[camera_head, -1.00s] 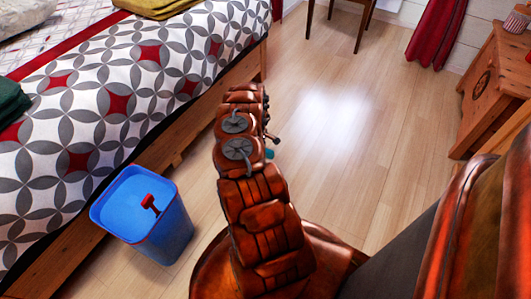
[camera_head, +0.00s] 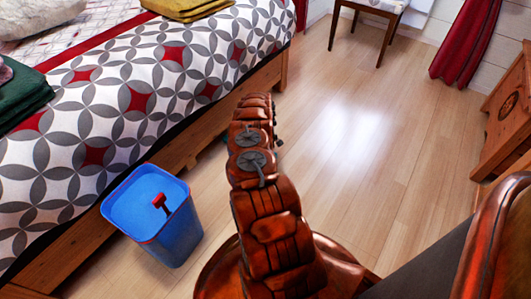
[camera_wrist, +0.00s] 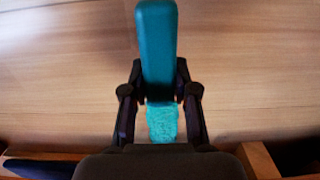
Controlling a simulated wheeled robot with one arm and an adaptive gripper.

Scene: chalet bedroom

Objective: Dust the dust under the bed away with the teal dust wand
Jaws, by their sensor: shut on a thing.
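The teal dust wand (camera_wrist: 157,40) shows in the wrist view, its smooth handle at the top and its fluffy head (camera_wrist: 162,122) lower down. My gripper (camera_wrist: 159,82) is shut on the wand, with one dark finger on each side. In the head view my own arm hides the gripper and the wand. The bed (camera_head: 262,82) fills the left of the head view, with a wooden side rail and a patterned cover. My arm reaches out beside this rail. I see no dust in either view, and the space under the bed is mostly dark or hidden.
A blue bin (camera_head: 172,232) with a red handle stands on the floor against the bed, left of my arm. A wooden cabinet (camera_head: 506,115) is at the right, and a chair (camera_head: 368,25) is at the back. The floor (camera_head: 370,170) between is clear.

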